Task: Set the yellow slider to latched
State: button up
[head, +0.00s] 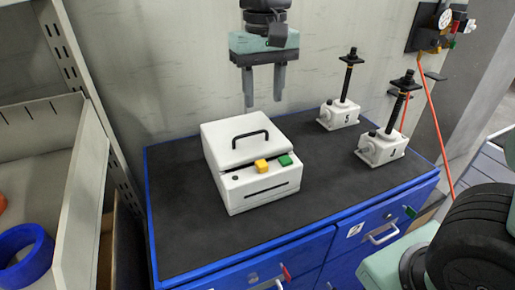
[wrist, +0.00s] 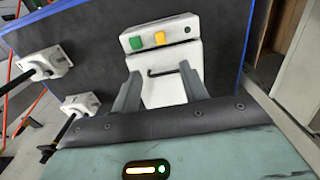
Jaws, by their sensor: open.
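The yellow slider (head: 262,166) is a small block on the front top edge of a white box (head: 233,147) with a black handle. A green block (head: 285,160) sits just right of it. In the wrist view the yellow slider (wrist: 160,38) shows beside the green block (wrist: 137,42), near the far edge of the white box (wrist: 165,85). My gripper (head: 265,103) is open and empty, pointing down above and behind the box, apart from the slider. Its two fingers also show in the wrist view (wrist: 160,88). I see no label for the slider's positions.
The box stands on the dark top of a blue cabinet (head: 185,240). Two white screw jacks stand to its right, marked 5 (head: 340,115) and 4 (head: 382,147), with tall black spindles. A shelf with a blue ring (head: 25,255) is at left. The cabinet top before the box is clear.

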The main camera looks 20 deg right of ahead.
aim_at(263, 164)
notch_tip(263, 164, down, 17)
jog(key=p, duration=0.3)
jog(key=shift+s, duration=0.1)
jog(key=shift+c, duration=0.3)
